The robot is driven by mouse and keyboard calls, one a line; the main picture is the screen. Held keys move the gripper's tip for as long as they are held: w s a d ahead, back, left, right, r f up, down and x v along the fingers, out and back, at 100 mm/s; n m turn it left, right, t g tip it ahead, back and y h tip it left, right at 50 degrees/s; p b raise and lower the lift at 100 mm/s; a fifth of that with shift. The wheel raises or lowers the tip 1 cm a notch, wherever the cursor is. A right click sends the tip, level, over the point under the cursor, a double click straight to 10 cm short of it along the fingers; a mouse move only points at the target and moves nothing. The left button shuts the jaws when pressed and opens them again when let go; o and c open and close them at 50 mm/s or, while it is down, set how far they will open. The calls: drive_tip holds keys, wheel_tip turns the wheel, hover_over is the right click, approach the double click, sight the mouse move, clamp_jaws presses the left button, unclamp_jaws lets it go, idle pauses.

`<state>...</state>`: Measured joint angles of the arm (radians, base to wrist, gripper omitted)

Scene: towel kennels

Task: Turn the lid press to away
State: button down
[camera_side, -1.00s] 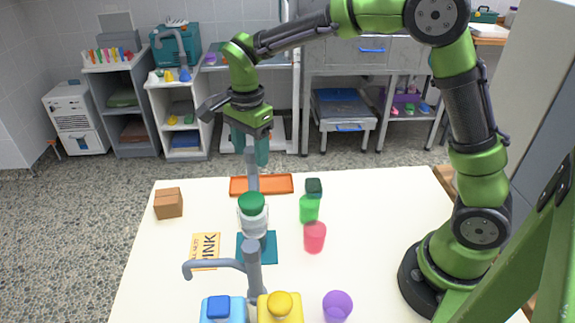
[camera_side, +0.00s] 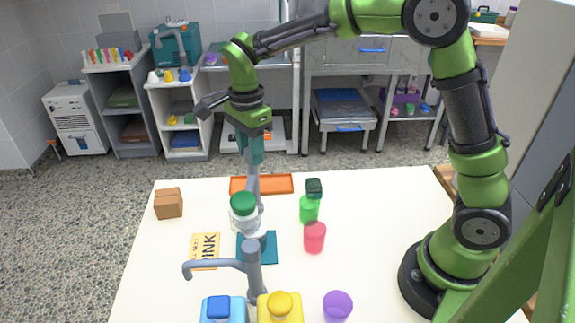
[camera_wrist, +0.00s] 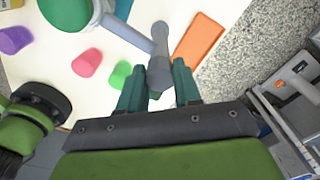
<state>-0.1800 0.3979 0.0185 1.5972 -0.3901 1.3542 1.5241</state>
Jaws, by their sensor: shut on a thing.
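The lid press stands on the table; its grey handle (camera_side: 254,190) rises behind a white, green-topped part (camera_side: 244,203). In the wrist view its grey arm (camera_wrist: 128,35) runs from the large green top (camera_wrist: 66,8) to the upright handle (camera_wrist: 159,72). My gripper (camera_side: 251,158) comes down from above and is shut on the handle; its teal fingers flank the handle in the wrist view (camera_wrist: 160,85). A teal mat (camera_side: 268,250) lies under the press. The lower part of the press is partly hidden by a grey post in front.
An orange tray (camera_side: 275,185) lies behind the press. Green (camera_side: 309,211), pink (camera_side: 315,238) and purple (camera_side: 337,306) cups stand to the right, with a dark green block (camera_side: 314,187). A grey hooked post (camera_side: 254,270) stands in front. A brown box (camera_side: 168,203) and yellow card (camera_side: 205,250) are left.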

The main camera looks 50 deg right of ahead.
drive_tip(key=m, duration=1.2)
drive_tip(key=shift+m, duration=2.1)
drive_tip(key=c, duration=0.8)
unclamp_jaws()
drive_tip(key=shift+r, duration=0.1)
